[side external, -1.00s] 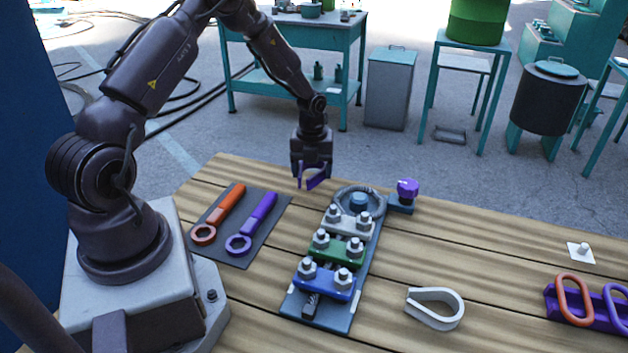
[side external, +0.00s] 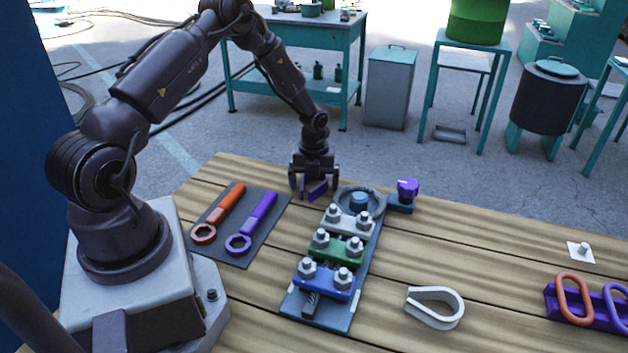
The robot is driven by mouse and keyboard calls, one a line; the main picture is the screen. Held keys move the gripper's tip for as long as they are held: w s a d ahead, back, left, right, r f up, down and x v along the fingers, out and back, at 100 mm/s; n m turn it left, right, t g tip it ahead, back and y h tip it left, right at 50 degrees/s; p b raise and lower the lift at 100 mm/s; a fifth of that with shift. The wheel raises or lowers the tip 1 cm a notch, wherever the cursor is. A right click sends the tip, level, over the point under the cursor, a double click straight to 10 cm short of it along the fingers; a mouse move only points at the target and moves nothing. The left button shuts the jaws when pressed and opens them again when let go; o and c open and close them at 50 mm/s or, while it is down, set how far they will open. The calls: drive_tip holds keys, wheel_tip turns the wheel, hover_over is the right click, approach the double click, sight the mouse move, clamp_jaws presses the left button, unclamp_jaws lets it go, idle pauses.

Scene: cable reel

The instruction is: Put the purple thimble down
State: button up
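My gripper (side external: 314,190) is low over the far edge of the wooden table, left of the grey ring end of the clamp board. Its fingers are spread wide. The purple thimble (side external: 316,190) is between the fingers, seen nearly edge-on, with gaps showing at its sides. It appears to be at the tabletop, though the fingers partly hide it and its contact with the wood is hard to make out.
The clamp board (side external: 330,315) carries grey, green and blue clamps. A purple-knobbed fitting (side external: 407,190) is at its far right. Orange and purple wrenches lie on a dark mat (side external: 243,253). A pale thimble (side external: 435,308) lies right on bare wood. A purple rack (side external: 602,322) holds rings.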

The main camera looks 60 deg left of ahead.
drive_tip(key=s+d+r+n+y, duration=0.1)
drive_tip(key=d+r+n, duration=0.2)
drive_tip(key=r, duration=0.8)
drive_tip(key=d+r+n, duration=0.2)
drive_tip(key=d+r, duration=0.1)
drive_tip(key=r, duration=0.8)
drive_tip(key=s+d+r+n+t, duration=0.2)
drive_tip(key=s+d+r+n, duration=0.4)
drive_tip(key=s+n, duration=0.3)
drive_tip(key=s+d+r+n+t+h, duration=0.1)
drive_tip(key=s+d+r+n+t, duration=0.2)
drive_tip(key=s+d+r+n, duration=0.4)
drive_tip(key=s+d+n, duration=0.2)
drive_tip(key=shift+s+d+n+t, duration=0.2)
drive_tip(key=shift+s+n+t, duration=0.1)
drive_tip(key=shift+s+n, duration=0.1)
